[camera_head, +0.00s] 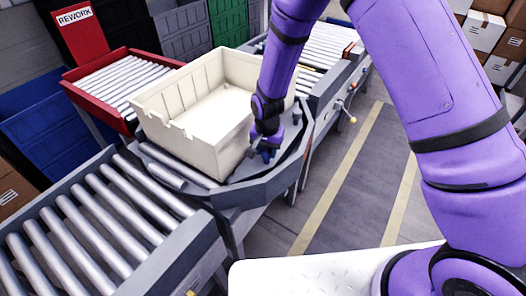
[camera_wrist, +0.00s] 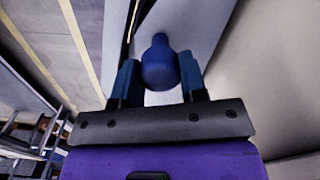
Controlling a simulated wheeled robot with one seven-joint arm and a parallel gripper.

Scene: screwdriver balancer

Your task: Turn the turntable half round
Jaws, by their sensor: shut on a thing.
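The turntable (camera_head: 272,176) is a grey round-edged roller unit in the middle of the head view. A cream open tote (camera_head: 205,155) sits on it and looks empty; its wall also fills the right of the wrist view (camera_wrist: 275,80). A blue knob (camera_wrist: 160,64) stands at the turntable's near right edge, beside the tote. My gripper (camera_head: 266,152) reaches down to that edge. In the wrist view its two blue fingers are shut on the knob, one on each side. In the head view my gripper mostly hides the knob.
Grey roller conveyors adjoin the turntable at the front left (camera_head: 100,225) and back right (camera_head: 325,50). A red-framed roller lane (camera_head: 125,85) with a "REWORK" sign (camera_head: 80,30) lies at the back left. A blue bin (camera_head: 45,125) stands left. Floor at right is clear, with yellow lines.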

